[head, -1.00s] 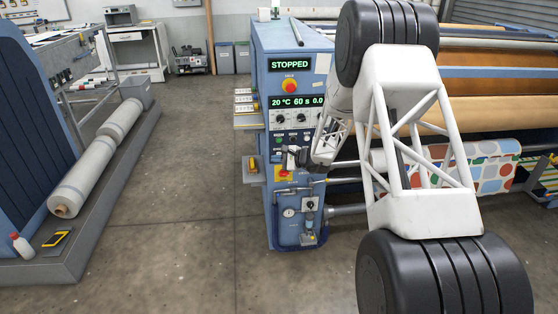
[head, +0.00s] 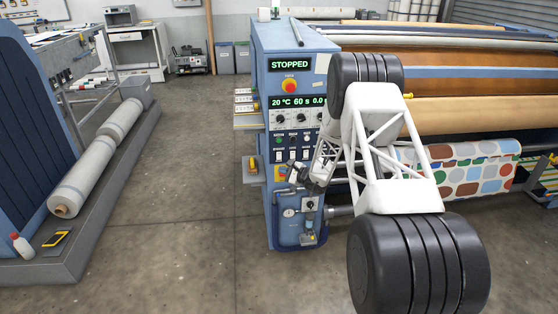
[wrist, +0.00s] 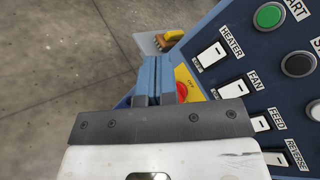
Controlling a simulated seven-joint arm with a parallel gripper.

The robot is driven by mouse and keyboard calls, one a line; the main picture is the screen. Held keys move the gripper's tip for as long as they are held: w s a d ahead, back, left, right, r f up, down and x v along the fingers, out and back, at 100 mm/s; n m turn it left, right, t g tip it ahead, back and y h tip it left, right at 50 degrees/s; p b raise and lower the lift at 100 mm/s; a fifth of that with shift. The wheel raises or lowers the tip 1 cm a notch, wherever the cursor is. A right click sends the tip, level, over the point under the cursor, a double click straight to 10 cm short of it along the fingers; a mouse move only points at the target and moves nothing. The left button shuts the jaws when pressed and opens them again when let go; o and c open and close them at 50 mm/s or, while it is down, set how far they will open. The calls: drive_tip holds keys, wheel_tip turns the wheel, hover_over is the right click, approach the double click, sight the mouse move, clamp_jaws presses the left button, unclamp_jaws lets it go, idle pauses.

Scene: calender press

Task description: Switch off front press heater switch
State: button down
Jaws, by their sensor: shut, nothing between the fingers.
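The heater switch (wrist: 211,54) is a white rocker under the printed word HEATER on the blue press panel, in the wrist view. In the head view it looks like the leftmost white rocker (head: 279,156). I cannot tell surely which way it is tipped. My gripper (wrist: 157,64) is shut and empty, its fingers side by side, left of the heater switch in the wrist view and apart from it in the picture. In the head view my gripper (head: 291,173) is below the rocker row, in front of the panel. No contact with the panel can be made out.
Fan (wrist: 233,88), feed (wrist: 260,124) and reverse (wrist: 275,158) rockers sit close by in the same row. A green start button (wrist: 268,16) is above. A red-and-yellow switch (wrist: 187,88) is partly behind the fingers. The display (head: 290,65) reads STOPPED.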

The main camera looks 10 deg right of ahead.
drive_tip(key=shift+w, duration=0.1)
drive_tip(key=shift+w+f, duration=0.2)
drive_tip(key=shift+w, duration=1.2)
drive_tip(key=shift+w+f, duration=0.25)
drive_tip(key=shift+w, duration=1.2)
drive_tip(key=shift+w+f, duration=0.2)
drive_tip(key=shift+w, duration=1.2)
drive_tip(key=shift+w, duration=0.15)
drive_tip(key=shift+w, duration=0.25)
drive_tip(key=shift+w, duration=0.3)
drive_tip(key=shift+s, duration=0.2)
idle(0.3)
drive_tip(key=shift+s, duration=0.5)
drive_tip(key=shift+s, duration=0.2)
drive_tip(key=shift+s+r, duration=0.2)
drive_tip(key=shift+s, duration=0.95)
drive_tip(key=shift+s+r, duration=0.15)
drive_tip(key=shift+s, duration=1)
